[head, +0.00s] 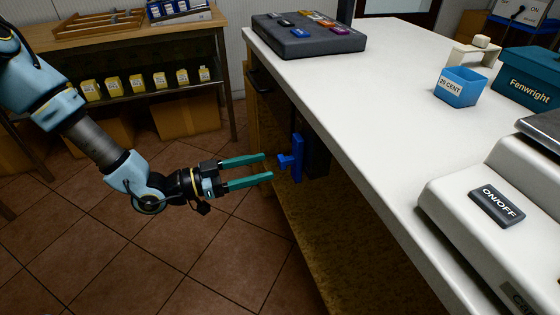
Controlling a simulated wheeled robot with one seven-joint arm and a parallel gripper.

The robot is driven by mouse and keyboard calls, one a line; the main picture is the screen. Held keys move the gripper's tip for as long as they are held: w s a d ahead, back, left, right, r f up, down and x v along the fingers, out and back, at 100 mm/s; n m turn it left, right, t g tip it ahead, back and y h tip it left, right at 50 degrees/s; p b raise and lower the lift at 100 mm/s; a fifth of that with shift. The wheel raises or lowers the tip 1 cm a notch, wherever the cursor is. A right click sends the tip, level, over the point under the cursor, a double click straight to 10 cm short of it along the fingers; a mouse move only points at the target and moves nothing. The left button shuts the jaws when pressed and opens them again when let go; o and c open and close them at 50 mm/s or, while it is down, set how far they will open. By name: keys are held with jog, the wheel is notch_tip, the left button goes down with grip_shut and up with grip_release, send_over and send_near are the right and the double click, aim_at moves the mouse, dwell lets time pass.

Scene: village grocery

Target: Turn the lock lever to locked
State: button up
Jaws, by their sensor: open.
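The blue lock lever (297,158) is on a dark part of the counter's side, below the white top. It has a tall upright part and a short piece that sticks out to the left toward my gripper. My gripper (268,167) comes in from the left with its two green fingers apart. The fingertips are just left of the lever, near the short piece. I cannot tell whether a finger touches it. No lock marking is readable in this view.
The white counter top (350,110) overhangs above the lever. On it are a blue coin box (461,87), a scale (490,190) and a dark tray (308,42). A wooden shelf (140,45) stands behind my arm. The tiled floor (150,250) is clear at lower left.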

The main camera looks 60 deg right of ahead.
aim_at(279, 163)
jog(key=x, duration=0.6)
jog(key=shift+p, duration=0.35)
grip_shut()
dwell(1.1)
